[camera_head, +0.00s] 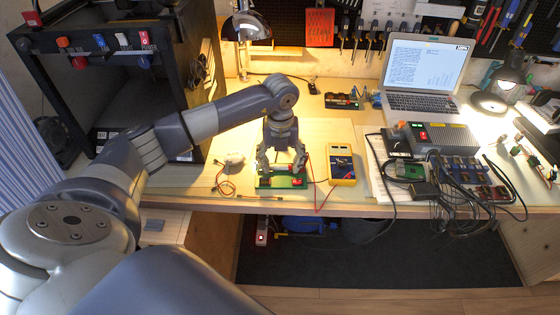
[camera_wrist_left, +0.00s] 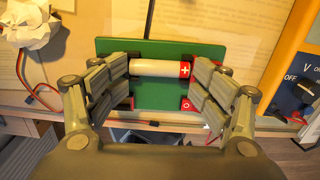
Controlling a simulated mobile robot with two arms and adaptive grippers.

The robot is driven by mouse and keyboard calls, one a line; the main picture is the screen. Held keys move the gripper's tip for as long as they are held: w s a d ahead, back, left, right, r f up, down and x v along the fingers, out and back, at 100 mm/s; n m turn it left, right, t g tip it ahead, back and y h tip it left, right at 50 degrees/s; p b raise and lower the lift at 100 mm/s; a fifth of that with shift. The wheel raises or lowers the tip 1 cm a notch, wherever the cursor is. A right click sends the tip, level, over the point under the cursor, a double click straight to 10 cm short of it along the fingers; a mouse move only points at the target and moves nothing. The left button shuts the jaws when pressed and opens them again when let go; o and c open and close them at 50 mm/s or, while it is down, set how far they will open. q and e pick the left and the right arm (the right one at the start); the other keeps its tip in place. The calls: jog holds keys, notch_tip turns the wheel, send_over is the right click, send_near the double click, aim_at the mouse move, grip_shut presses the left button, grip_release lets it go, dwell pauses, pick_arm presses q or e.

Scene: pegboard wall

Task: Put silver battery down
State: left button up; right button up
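The silver battery (camera_wrist_left: 158,68), with a red plus-marked right end, lies crosswise between the fingertips of my left gripper (camera_wrist_left: 160,78) in the left wrist view. The fingers meet its two ends. The battery is over a green board (camera_wrist_left: 157,48) with a red mark near its front right. I cannot tell whether it touches the board. In the head view, my left gripper (camera_head: 282,165) points down over the green board (camera_head: 266,183) near the bench's front edge, and the battery is hard to make out. My right gripper is not in view.
A yellow multimeter (camera_head: 342,166) lies just right of the board. A white motor-like part (camera_head: 234,160) with thin wires lies to its left. Cables and a power supply (camera_head: 440,138) crowd the right side. A laptop (camera_head: 424,78) stands behind.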

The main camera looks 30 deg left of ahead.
aim_at(281, 168)
pick_arm(q)
jog(key=shift+o, duration=0.2)
jog(key=shift+s+d+f, duration=0.1)
jog(key=shift+f, duration=0.35)
jog(key=shift+s+d+f, duration=0.1)
jog(key=shift+f, duration=0.35)
jog(key=shift+s+r, duration=0.1)
jog(key=shift+c, duration=0.2)
jog(key=shift+r, duration=0.1)
jog(key=shift+r+p, duration=0.35)
jog(key=shift+p, duration=0.05)
notch_tip(281, 168, up, 13)
jog(key=shift+w+a, duration=0.15)
jog(key=shift+w, duration=0.1)
jog(key=shift+f, duration=0.15)
